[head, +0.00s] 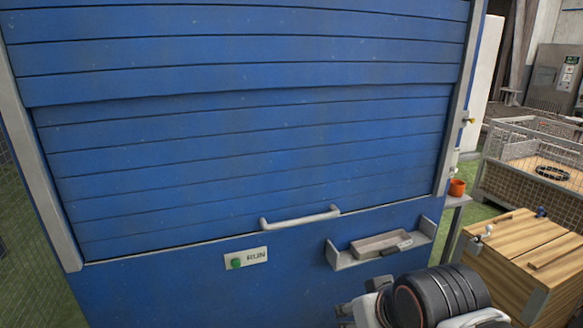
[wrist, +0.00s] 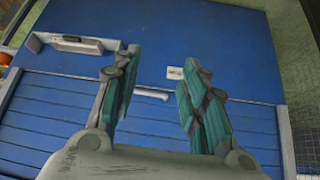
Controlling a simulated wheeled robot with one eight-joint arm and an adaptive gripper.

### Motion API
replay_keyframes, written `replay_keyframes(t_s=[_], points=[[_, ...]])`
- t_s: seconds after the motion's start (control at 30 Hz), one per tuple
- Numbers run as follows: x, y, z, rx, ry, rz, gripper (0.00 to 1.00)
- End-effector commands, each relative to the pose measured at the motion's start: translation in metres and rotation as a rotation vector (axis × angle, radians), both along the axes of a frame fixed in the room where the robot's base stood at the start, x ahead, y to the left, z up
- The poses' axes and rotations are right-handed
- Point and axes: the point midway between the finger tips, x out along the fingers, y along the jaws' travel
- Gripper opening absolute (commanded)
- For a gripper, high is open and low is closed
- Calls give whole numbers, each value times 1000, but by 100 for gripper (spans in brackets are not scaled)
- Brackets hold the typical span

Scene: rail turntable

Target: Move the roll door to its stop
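The blue slatted roll door (head: 240,130) fills most of the head view between two grey side rails. Its bottom edge meets the blue panel below. A light grey bar handle (head: 300,217) sits at the door's lower edge. In the wrist view the roll door (wrist: 60,118) appears upside down, and the handle (wrist: 152,94) shows between the fingers. My gripper (wrist: 160,70) is open and empty, its teal-padded fingers apart. It looks clear of the handle, though the exact distance cannot be told. The head view shows part of my arm at the bottom right, not the fingers.
A sign with a green button marked RUN (head: 246,259) and a small grey tray shelf (head: 380,243) are on the panel below the door. An orange cup (head: 457,187), a wooden crate (head: 525,255) and a wire mesh bin (head: 535,165) stand at the right.

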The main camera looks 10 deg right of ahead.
Motion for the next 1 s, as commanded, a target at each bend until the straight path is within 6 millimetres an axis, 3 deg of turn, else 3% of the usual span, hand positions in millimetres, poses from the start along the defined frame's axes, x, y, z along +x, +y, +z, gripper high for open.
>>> replay_keyframes(t_s=[0.17, 0.33, 0.67, 1.0], points=[[3, 1, 1, 5, -3, -2, 40], [30, 7, 10, 67, -30, -32, 40], [135, 22, 30, 308, -132, -154, 40], [243, 23, 24, 566, -230, -291, 40]])
